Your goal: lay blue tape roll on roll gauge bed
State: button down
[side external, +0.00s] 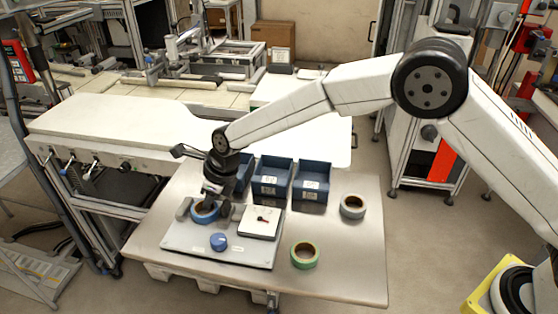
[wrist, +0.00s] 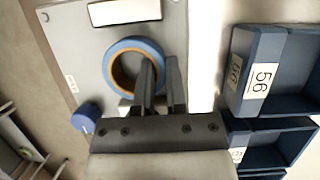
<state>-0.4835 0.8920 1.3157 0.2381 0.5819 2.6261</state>
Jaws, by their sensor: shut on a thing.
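The blue tape roll (side external: 205,214) is at the left part of the light grey roll gauge bed (side external: 190,245). In the wrist view the roll (wrist: 111,68) lies flat, with a brown core. My gripper (wrist: 160,98) is shut on the roll's wall, one finger in the hole and the other outside. My gripper (side external: 222,205) points down in the side view and partly covers the roll. I cannot tell whether the roll touches the bed or is slightly above it. The bed (wrist: 80,45) also shows in the wrist view. A blue knob (side external: 218,242) is at its front.
Blue bins (side external: 312,185) stand behind. A green tape roll (side external: 305,265) and a grey-blue roll (side external: 352,213) lie on the table (side external: 345,270), whose front right is clear.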

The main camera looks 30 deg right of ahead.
jog(key=shift+f, duration=0.15)
jog(key=c, duration=0.7)
grip_release()
jog(key=shift+o, duration=0.2)
jog(key=v, duration=1.2)
jog(key=shift+d, duration=0.1)
